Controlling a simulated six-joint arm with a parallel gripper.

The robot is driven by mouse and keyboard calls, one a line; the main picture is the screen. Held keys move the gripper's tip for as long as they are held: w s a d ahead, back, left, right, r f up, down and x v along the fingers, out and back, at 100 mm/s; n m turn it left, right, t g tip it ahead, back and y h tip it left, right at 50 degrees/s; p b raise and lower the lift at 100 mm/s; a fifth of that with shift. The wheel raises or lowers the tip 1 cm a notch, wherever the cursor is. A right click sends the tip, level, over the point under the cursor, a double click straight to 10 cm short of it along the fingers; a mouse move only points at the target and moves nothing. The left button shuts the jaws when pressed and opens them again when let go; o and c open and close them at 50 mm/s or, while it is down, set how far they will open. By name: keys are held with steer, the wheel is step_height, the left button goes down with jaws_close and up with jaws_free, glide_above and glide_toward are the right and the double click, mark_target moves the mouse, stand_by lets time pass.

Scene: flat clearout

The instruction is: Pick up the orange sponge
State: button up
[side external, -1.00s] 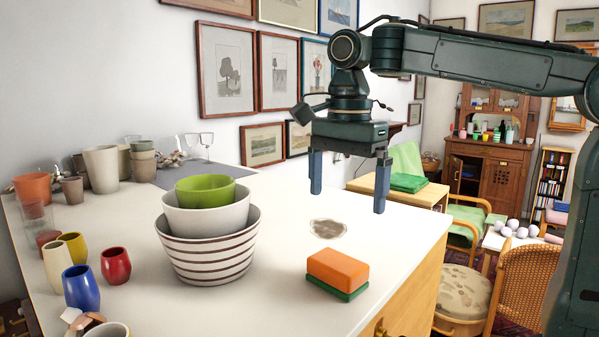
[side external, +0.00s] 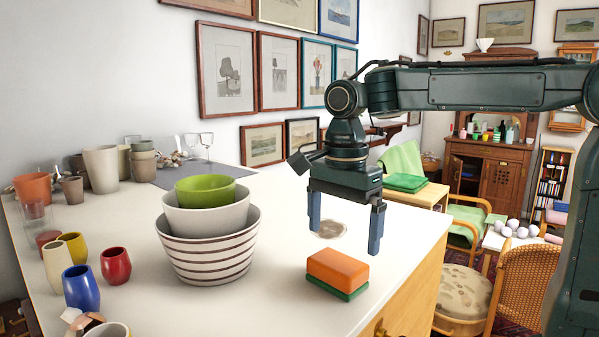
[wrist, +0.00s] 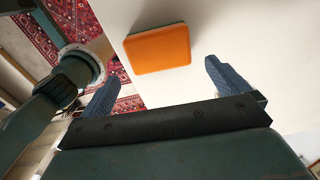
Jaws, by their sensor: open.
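The orange sponge (side external: 337,268) is a block with an orange top and a green bottom layer. It lies flat on the white counter near its right edge in the side view. In the wrist view the sponge (wrist: 158,49) lies beyond the fingertips, between their lines. My gripper (side external: 345,246) is open and empty, its two blue fingers pointing down. It hangs above the counter, by the sponge and apart from it. The wrist view shows both fingers of my gripper (wrist: 160,72) spread wide with nothing between them.
Nested bowls (side external: 208,243), striped, white and green, stand left of the sponge. A red cup (side external: 116,265), a blue cup (side external: 81,288) and other cups stand farther left. A flat brownish round patch (side external: 329,229) lies behind the sponge. The counter's right edge is close to the sponge.

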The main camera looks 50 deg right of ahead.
mark_target(340, 259)
steer(key=shift+f, duration=0.85)
steer(key=shift+f, duration=0.1)
steer(key=shift+a+f, duration=0.2)
steer(key=shift+f, duration=2.3)
steer(key=shift+c, duration=0.2)
steer(key=c, duration=0.8)
